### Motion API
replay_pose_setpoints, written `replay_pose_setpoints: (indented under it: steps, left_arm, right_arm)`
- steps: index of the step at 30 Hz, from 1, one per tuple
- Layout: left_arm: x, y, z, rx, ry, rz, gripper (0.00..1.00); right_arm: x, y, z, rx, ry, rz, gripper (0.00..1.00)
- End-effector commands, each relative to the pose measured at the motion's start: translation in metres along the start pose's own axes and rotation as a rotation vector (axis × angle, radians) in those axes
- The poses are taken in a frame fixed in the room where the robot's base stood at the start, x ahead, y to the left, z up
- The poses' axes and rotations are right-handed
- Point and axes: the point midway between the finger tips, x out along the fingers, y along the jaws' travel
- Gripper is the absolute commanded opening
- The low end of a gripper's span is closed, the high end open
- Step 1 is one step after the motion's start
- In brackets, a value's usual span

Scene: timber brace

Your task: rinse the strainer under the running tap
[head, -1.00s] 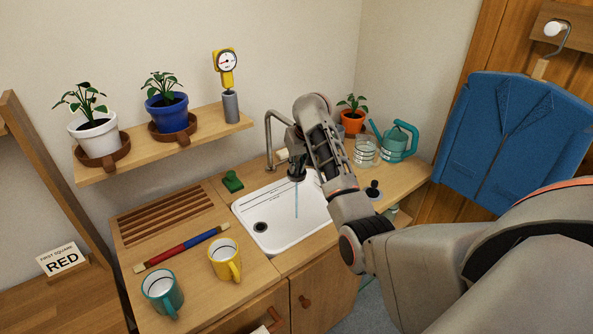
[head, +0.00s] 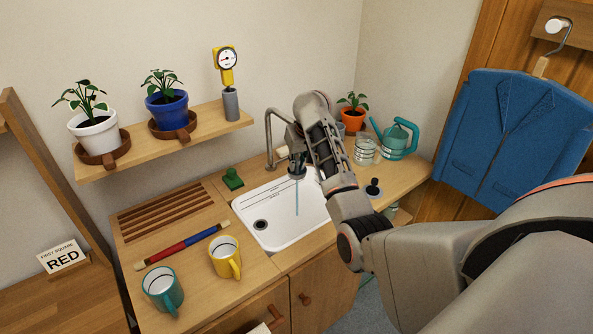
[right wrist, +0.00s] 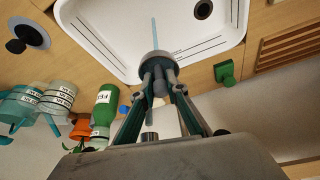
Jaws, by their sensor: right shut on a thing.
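My right gripper (head: 297,170) is above the sink, close under the spout of the tap (head: 268,135). In the right wrist view my right gripper (right wrist: 157,72) is shut on a small round grey thing, which I take for the strainer (right wrist: 154,58). In the head view the strainer is hard to make out from the fingers. A thin blue stream of water (head: 297,200) falls below it into the white sink (head: 275,238); the stream also shows in the right wrist view (right wrist: 155,32). My left gripper is in neither view.
A yellow mug (head: 226,258), a teal mug (head: 163,290) and a red-and-blue rod (head: 182,247) are left of the sink. A green block (head: 232,180) sits by the tap. Glass jars (head: 365,151), a teal watering can (head: 398,140) and a dark-knobbed disc (head: 374,188) are to the right.

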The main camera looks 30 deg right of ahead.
Motion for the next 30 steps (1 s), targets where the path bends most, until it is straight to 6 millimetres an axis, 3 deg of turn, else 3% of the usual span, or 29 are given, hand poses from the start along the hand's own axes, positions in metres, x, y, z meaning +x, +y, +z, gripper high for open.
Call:
replay_pose_setpoints:
  steps: [10,30]
  left_arm:
    - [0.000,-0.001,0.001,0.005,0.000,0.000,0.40]
    - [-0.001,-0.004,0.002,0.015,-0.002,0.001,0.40]
  right_arm:
    - [-0.001,-0.004,0.003,-0.002,0.000,-0.001,0.00]
    - [-0.017,-0.030,0.041,0.000,0.000,-0.001,0.00]
